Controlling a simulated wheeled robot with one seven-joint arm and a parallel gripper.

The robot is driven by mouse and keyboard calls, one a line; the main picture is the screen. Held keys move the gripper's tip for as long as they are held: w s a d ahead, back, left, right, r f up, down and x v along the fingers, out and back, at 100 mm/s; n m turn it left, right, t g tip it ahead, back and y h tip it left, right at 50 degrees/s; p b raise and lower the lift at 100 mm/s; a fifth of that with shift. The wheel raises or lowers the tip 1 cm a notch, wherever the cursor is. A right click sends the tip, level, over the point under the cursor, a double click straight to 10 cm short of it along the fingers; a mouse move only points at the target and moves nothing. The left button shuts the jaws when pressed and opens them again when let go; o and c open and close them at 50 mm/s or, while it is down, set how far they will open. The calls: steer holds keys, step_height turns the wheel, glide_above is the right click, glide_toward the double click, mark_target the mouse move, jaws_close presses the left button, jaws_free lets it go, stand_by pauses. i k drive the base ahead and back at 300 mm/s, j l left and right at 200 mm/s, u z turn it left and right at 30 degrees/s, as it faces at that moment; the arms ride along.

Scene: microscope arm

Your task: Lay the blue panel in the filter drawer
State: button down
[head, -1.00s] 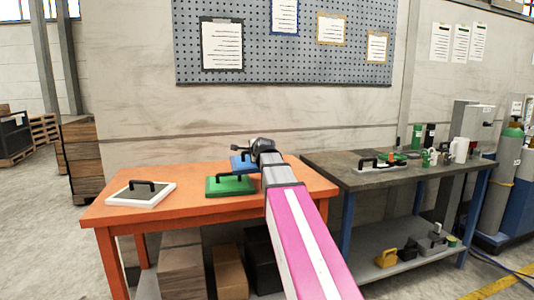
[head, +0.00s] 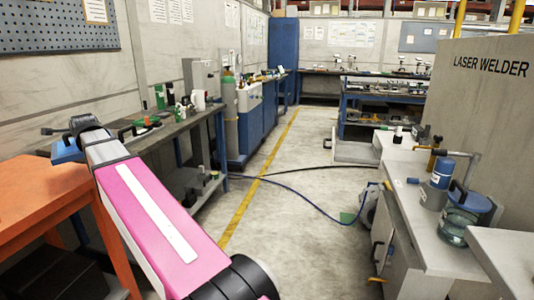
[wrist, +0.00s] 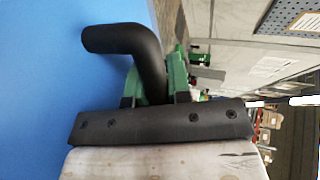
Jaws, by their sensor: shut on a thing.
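The blue panel (head: 67,151) shows at the left of the head view, partly hidden behind my arm. It fills the left side of the wrist view (wrist: 40,90). My gripper (wrist: 157,85) has green fingers closed on the panel's black bent handle (wrist: 130,42). In the head view my gripper (head: 83,124) is by the orange table's far corner. I cannot tell how high the panel is above the table. A light grey drawer-like tray (head: 355,153) juts out by the right-hand bench; I cannot tell whether it is the filter drawer.
The orange table (head: 35,200) is at the left. A dark workbench (head: 165,135) with small items stands behind it. The LASER WELDER cabinet (head: 490,110) and a grey bench (head: 440,210) are at the right.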

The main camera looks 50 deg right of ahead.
mark_target(355, 154)
steer(key=z, duration=0.45)
steer(key=l+z, duration=0.1)
steer(key=z, duration=0.3)
steer(key=i+z, duration=0.1)
steer(key=z, duration=0.35)
steer(key=l+z, duration=0.1)
steer(key=z, duration=0.3)
steer(key=i+z, duration=0.25)
steer(key=z, duration=0.2)
steer(key=i+z, duration=0.25)
steer(key=z, duration=0.2)
steer(key=i+z, duration=0.2)
steer(key=z, duration=0.25)
steer(key=i+j+z, duration=0.15)
steer(key=i+j, duration=0.4)
